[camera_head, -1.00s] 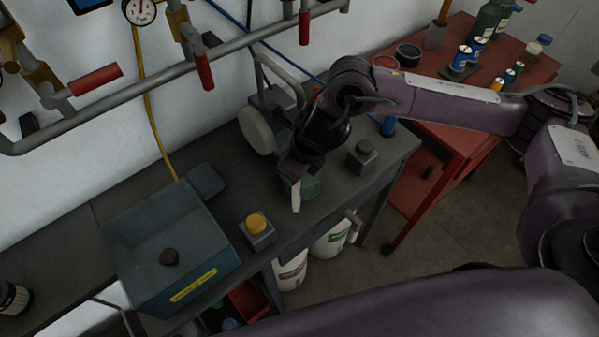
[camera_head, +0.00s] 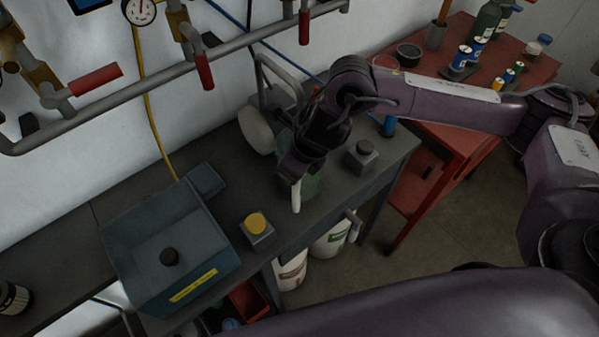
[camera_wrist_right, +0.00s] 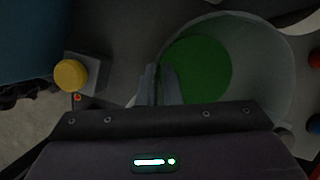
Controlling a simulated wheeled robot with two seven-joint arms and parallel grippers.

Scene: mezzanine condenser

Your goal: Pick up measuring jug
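The measuring jug (camera_head: 312,186) is a pale, see-through vessel on the dark workbench, partly hidden under my right gripper in the head view. In the right wrist view, the jug (camera_wrist_right: 262,75) shows its round mouth and green inside. My right gripper (camera_wrist_right: 161,80) points down at the jug's left edge. Its two fingers are close together with a thin gap, and look shut on the jug's side or handle. The exact contact is hidden. A pale upright strip shows below the gripper in the head view. My left gripper is not in view.
A yellow-topped box (camera_head: 256,230) and a dark-topped box (camera_head: 362,156) stand on either side of the jug. A blue-grey case (camera_head: 140,238) is at left. Pipes with red handles (camera_head: 205,70) run above the back. A red cart (camera_head: 455,125) stands at right.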

